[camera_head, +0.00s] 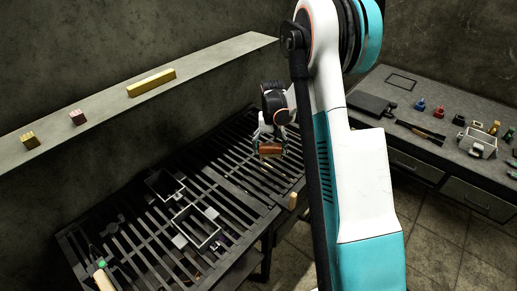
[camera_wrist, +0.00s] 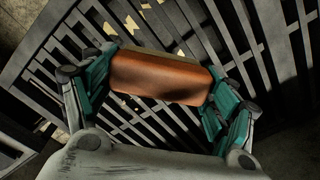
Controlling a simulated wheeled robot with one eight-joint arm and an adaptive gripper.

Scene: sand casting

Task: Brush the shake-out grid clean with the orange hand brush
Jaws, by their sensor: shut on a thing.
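The orange hand brush (camera_head: 270,149) is in my gripper (camera_head: 272,140), over the far right part of the shake-out grid (camera_head: 152,238). In the wrist view the orange brush body (camera_wrist: 160,78) lies crosswise between the two teal fingers of my gripper (camera_wrist: 155,85), which are shut on it. Its bristles are hidden there. I cannot tell whether the brush touches the bars. The grid is dark with slots between its bars. Pale bits (camera_wrist: 125,18) show among the bars in the wrist view.
Two metal frames (camera_head: 196,227) (camera_head: 165,185) sit on the grid. A wooden handle (camera_head: 292,200) is at its right edge. A green-tipped tool (camera_head: 102,266) lies at the near left. A shelf (camera_head: 100,108) runs behind; a workbench (camera_head: 455,120) with small items stands right.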

